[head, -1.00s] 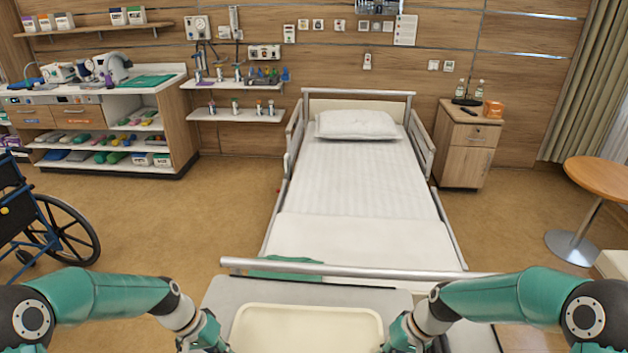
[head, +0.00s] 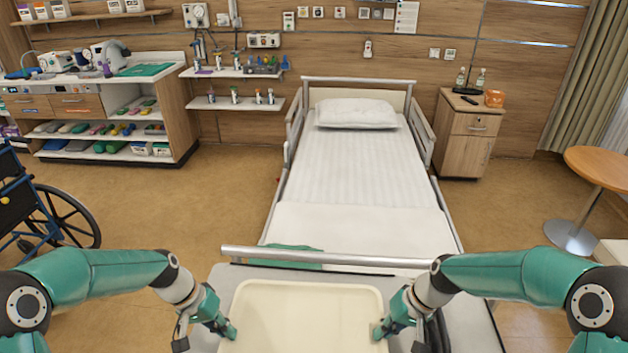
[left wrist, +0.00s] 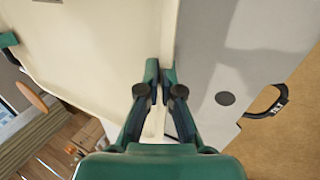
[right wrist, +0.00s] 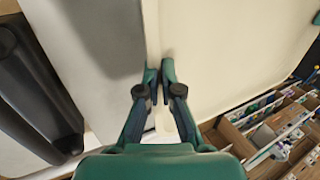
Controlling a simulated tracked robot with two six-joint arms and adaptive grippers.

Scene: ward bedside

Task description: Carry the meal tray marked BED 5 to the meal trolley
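A plain cream tray (head: 308,315) with a raised rim is at the bottom centre of the head view; its near side is cut off. I see no BED 5 mark on it. My left gripper (head: 230,331) is closed on its left rim, with one finger each side of the rim in the left wrist view (left wrist: 160,78). My right gripper (head: 379,332) is closed on its right rim, as the right wrist view shows (right wrist: 160,78). The tray looks empty in the part I see. It is over a grey top (head: 215,285); whether they touch is unclear. I cannot identify a meal trolley.
The bed (head: 360,225) with its foot rail (head: 330,258) is just beyond the tray. A wheelchair (head: 45,215) stands at left, a round table (head: 598,168) at right. A black handle (left wrist: 270,104) shows beside the grey top. Floor left of the bed is clear.

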